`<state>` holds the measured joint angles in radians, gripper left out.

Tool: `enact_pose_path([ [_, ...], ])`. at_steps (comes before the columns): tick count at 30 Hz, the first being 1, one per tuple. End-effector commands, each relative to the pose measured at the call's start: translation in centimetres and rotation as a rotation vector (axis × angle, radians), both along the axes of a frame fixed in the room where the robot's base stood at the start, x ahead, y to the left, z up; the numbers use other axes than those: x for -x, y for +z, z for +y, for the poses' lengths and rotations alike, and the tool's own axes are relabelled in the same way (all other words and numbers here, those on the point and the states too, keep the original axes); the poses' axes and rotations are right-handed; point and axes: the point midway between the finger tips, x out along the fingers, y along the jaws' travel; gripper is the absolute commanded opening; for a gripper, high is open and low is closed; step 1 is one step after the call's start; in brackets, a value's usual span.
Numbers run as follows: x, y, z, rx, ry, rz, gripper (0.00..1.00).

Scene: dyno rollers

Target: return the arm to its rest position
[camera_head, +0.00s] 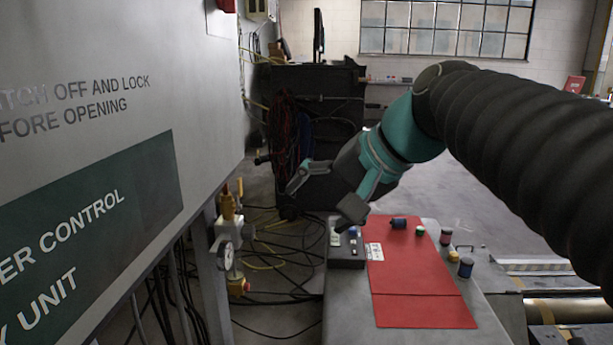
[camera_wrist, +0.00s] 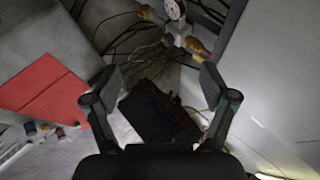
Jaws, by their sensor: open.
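My gripper (camera_head: 325,195) is at the end of my teal and black arm, which reaches in from the right in the head view. Its two fingers are spread apart with nothing between them. It hangs in the air above and behind the left end of the grey bench (camera_head: 345,300). In the wrist view my gripper (camera_wrist: 156,84) is open too, with cables and floor seen beyond the fingers. Whether the fingers are close to anything in depth is hard to tell.
A large grey control cabinet (camera_head: 100,45) fills the left. A valve with a gauge (camera_head: 226,255) stands beside it. A red mat (camera_head: 415,275), small cans (camera_head: 465,267) and a switch box (camera_head: 346,252) are on the bench. Cables cover the floor. A black cabinet (camera_head: 330,110) stands behind.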

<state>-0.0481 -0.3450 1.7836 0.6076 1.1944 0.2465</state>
Motion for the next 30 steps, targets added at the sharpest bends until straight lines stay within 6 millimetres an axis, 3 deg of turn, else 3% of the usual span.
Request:
enact_pose_path([
  [3, 3.0, -5.5, -3.2, 0.159, -0.018, -0.019, 0.84],
  [9, 8.1, -14.5, -8.6, 0.439, 0.003, -0.049, 0.84],
  [15, 12.0, -20.9, -12.2, 0.642, 0.060, -0.066, 0.84],
  [21, 13.4, -23.1, -13.6, 0.716, 0.089, -0.072, 0.84],
  [30, 13.4, -23.2, -13.6, 0.717, 0.090, -0.071, 0.84],
])
